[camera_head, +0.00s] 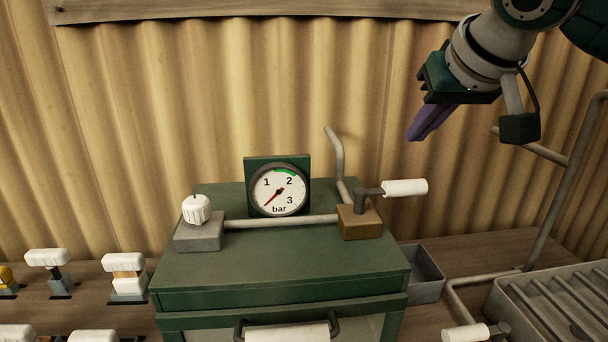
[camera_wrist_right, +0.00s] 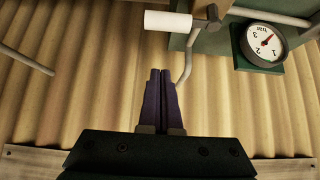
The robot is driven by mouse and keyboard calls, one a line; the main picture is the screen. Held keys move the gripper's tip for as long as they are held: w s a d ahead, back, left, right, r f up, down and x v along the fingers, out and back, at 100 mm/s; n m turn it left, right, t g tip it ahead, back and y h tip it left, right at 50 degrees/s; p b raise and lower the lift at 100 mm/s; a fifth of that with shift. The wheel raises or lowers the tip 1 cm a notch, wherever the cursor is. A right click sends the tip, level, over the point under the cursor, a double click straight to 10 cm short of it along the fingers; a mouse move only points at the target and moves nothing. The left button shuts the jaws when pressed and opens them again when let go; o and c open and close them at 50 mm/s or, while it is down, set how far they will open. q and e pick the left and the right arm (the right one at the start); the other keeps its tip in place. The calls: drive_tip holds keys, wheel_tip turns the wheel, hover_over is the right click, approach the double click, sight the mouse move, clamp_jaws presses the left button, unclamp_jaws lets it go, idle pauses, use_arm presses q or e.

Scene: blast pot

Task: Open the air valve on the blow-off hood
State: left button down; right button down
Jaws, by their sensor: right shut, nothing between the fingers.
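A brass-coloured valve block (camera_head: 359,221) sits on the right of the green cabinet top (camera_head: 285,255). Its dark lever has a white grip (camera_head: 405,188) pointing right; the grip also shows in the right wrist view (camera_wrist_right: 168,21). Another white-gripped handle (camera_head: 465,333) is cut off at the bottom right, beside a slatted grey tray (camera_head: 560,305). I cannot tell which of these belongs to the blow-off hood. My right gripper (camera_head: 416,134) is shut and empty, above and behind the brass valve's grip, apart from it. Its purple fingers show in the wrist view (camera_wrist_right: 160,75). My left gripper is out of view.
A pressure gauge (camera_head: 279,190) reads near the low end. A white knob (camera_head: 196,209) stands at the cabinet's left, joined by a pipe (camera_head: 280,221) to the valve. A bent pipe (camera_head: 335,155) rises behind the valve. A corrugated wall (camera_head: 130,130) closes the back.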

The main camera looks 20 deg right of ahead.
sight(389, 196)
drive_tip(key=x, duration=0.9)
drive_tip(key=shift+s+a+f+p, duration=0.15)
drive_tip(key=shift+s+p, duration=0.3)
drive_tip(key=shift+s, duration=0.2)
drive_tip(key=shift+s+a+f+p, duration=0.15)
drive_tip(key=shift+s+p, duration=0.25)
drive_tip(key=shift+s, duration=0.3)
drive_tip(key=shift+s+a+f+p, duration=0.15)
drive_tip(key=shift+s+p, duration=0.3)
drive_tip(key=shift+s, duration=0.2)
